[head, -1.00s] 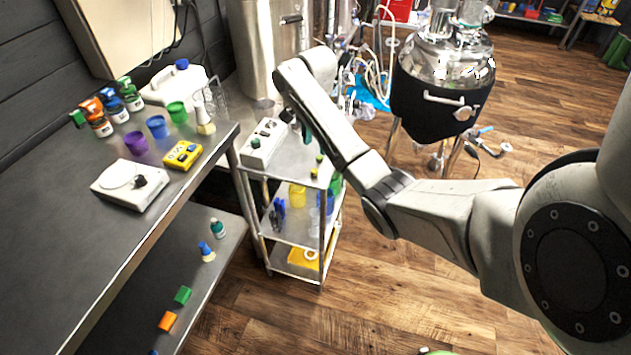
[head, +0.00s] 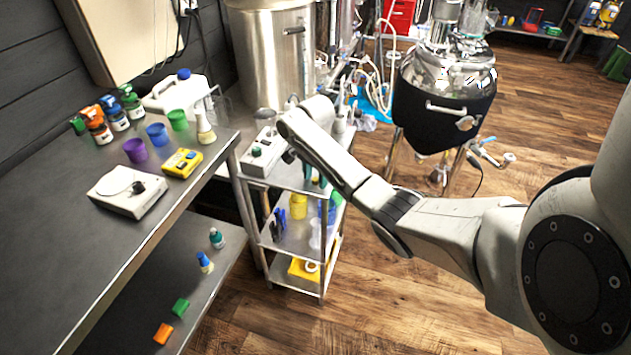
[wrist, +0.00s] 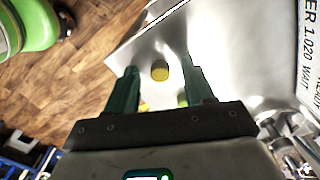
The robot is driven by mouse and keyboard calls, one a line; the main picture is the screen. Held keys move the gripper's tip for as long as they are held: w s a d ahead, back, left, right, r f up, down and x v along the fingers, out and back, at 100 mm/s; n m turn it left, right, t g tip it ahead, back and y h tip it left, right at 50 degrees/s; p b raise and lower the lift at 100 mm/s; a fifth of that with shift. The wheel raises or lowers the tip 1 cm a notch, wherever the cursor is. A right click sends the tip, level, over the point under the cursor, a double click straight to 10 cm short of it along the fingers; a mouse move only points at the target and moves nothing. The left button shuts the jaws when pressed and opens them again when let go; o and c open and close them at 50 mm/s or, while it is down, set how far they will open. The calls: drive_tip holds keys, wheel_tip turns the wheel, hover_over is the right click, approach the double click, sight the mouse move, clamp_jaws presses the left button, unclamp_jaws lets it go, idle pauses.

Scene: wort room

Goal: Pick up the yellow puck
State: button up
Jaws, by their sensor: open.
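The yellow puck (wrist: 160,71) lies on the shiny metal top of the cart (wrist: 232,60), near its edge, in the wrist view. My gripper (wrist: 162,76) is open, with a dark green finger on each side of the puck in the picture. Clear gaps show between the puck and both fingers, and how far the fingertips are above it is hard to tell. Parts of a yellow thing (wrist: 145,107) and a yellow-green thing (wrist: 182,100) show close to the palm. In the head view my arm hides the puck and most of my gripper.
A white control box (head: 264,152) stands on the cart top, left of my wrist. The steel bench (head: 60,225) at left carries cups, bottles and a scale (head: 128,193). A large steel vessel (head: 445,95) stands behind right. Open wooden floor (head: 400,300) lies in front.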

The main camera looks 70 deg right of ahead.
clamp_jaws()
idle(0.5)
